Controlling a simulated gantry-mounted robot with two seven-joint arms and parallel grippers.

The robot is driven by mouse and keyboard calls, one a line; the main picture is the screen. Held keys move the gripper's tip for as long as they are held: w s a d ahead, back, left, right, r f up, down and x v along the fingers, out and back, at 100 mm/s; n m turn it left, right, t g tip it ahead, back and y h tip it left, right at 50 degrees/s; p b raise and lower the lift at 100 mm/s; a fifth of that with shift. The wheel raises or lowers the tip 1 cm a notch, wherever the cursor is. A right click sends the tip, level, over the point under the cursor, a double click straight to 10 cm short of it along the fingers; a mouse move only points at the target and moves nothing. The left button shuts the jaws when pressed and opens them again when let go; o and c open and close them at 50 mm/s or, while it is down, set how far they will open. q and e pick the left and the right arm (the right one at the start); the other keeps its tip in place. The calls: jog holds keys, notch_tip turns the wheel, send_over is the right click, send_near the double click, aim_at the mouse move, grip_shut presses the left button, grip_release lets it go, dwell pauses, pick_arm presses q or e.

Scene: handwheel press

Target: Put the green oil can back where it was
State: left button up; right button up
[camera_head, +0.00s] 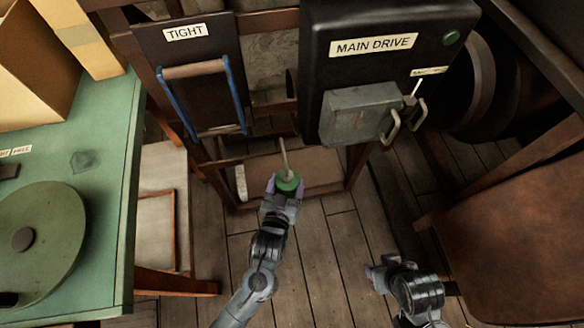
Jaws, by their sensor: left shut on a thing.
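The green oil can (288,181) with its thin pale spout (283,152) pointing up is in the middle of the head view. My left gripper (286,187) is shut on the can, one finger on each side. The can is in front of the low wooden shelf (315,168) under the machine; I cannot tell whether it touches anything there. My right gripper (373,275) is at the lower right, empty-looking and away from the can; its fingers are too small and turned to tell whether they are open.
A dark box labelled MAIN DRIVE (375,45) with a grey switch box and handles stands above right. A panel labelled TIGHT (185,32) has a blue-sided handle (238,95). A green table (110,215) is at left, a brown leather-like surface (515,235) at right. Floor between is clear.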

aim_at(289, 174)
pick_arm(q)
jog(key=shift+r+b+x, duration=0.2)
jog(key=shift+b+x, duration=0.1)
jog(key=shift+x, duration=0.65)
jog(key=shift+r+b+x, duration=0.2)
jog(key=shift+b+x, duration=0.05)
jog(key=shift+x, duration=0.7)
jog(key=b+x, duration=0.1)
jog(key=x, duration=0.2)
jog(key=shift+w+r+b, duration=0.3)
jog(key=shift+w+b, duration=0.1)
jog(key=shift+w+f+b, duration=0.1)
jog(key=shift+f+b, duration=0.35)
jog(key=shift+f, duration=0.15)
jog(key=shift+s, duration=0.35)
jog(key=shift+w, duration=0.1)
jog(key=shift+f, duration=0.15)
jog(key=o, duration=1.8)
jog(key=shift+f, duration=0.1)
